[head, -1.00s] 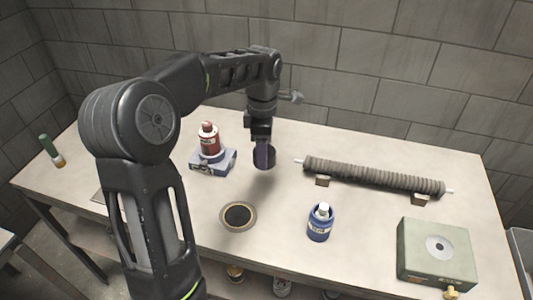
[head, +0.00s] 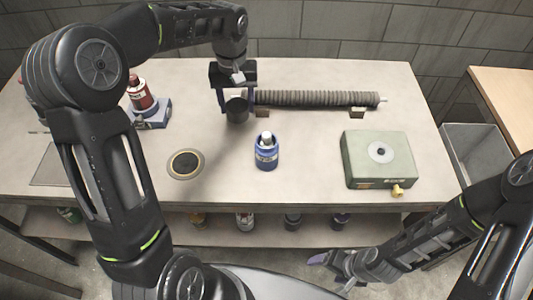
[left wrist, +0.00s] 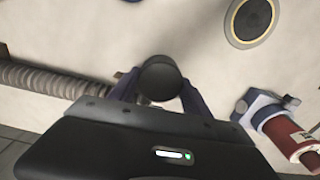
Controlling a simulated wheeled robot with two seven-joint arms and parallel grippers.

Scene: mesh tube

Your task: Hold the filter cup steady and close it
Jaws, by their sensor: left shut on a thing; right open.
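A dark filter cup (head: 237,110) is in my left gripper (head: 237,98), in front of the left end of the ribbed tube. The gripper is shut on it, and the cup appears held above the bench. In the left wrist view the dark round cup (left wrist: 159,78) sits between the two fingers. A flat round piece with a dark mesh centre and pale rim (head: 185,163) lies on the bench, left of and nearer than the cup; it also shows in the left wrist view (left wrist: 251,20). My right gripper (head: 328,260) is open and empty, low in front of the bench.
A ribbed grey tube (head: 315,98) rests on small blocks (head: 357,113) at the back. A blue bottle (head: 267,153) stands mid-bench. A green box (head: 378,160) with a brass fitting is at right. A red bottle (head: 141,95) stands on a blue-grey block at left.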

